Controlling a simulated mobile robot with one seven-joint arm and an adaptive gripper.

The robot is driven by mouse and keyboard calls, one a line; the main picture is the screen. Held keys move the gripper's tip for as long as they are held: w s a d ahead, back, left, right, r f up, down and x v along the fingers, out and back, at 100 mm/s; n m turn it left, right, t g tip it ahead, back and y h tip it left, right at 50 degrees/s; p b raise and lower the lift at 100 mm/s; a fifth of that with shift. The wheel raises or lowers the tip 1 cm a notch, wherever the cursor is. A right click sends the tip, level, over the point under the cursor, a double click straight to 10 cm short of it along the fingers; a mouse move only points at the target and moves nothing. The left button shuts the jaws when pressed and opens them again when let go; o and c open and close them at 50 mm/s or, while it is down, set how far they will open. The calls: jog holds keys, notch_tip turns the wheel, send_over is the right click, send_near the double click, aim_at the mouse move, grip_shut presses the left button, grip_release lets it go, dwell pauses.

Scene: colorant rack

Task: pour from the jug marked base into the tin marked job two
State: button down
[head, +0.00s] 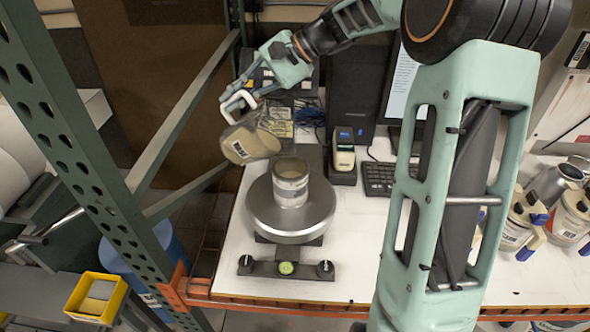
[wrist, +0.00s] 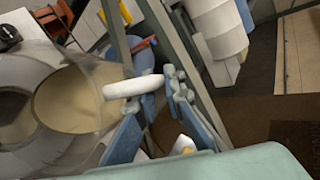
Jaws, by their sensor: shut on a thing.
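A clear jug (head: 250,141) with a white handle (head: 238,104) and cream-coloured contents hangs above and to the left of an open tin. My gripper (head: 247,94) is shut on the handle, and the jug is tilted with its lower side toward the tin. In the wrist view the jug (wrist: 75,105) lies at the left with the cream contents showing inside, and its handle (wrist: 136,84) is between my fingers. The tin (head: 290,186) stands upright on a round metal scale pan. Its label and the jug's are too small to read. I cannot see any stream between them.
The round scale pan (head: 291,225) sits on the white bench (head: 350,262). A green rack post (head: 75,130) stands close at the left. A small label device (head: 343,158) and a keyboard (head: 378,178) lie behind and right of the tin. Several lidded jugs stand at the far right.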

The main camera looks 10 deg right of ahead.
jog(key=shift+s+d+r+y+b, duration=0.2)
jog(key=shift+y+b, duration=0.2)
jog(key=shift+b, duration=0.6)
dwell(0.3)
jog(key=shift+s+d+r+n+t+y+b, duration=0.15)
jog(key=shift+s+d+r+t+y+b, duration=0.15)
jog(key=shift+b, duration=0.25)
jog(key=shift+s+d+r+n+t+y+b, duration=0.1)
jog(key=shift+r+n+t+b, duration=0.1)
jog(key=shift+r+b, duration=0.3)
dwell(2.2)
jog(key=shift+a, duration=0.1)
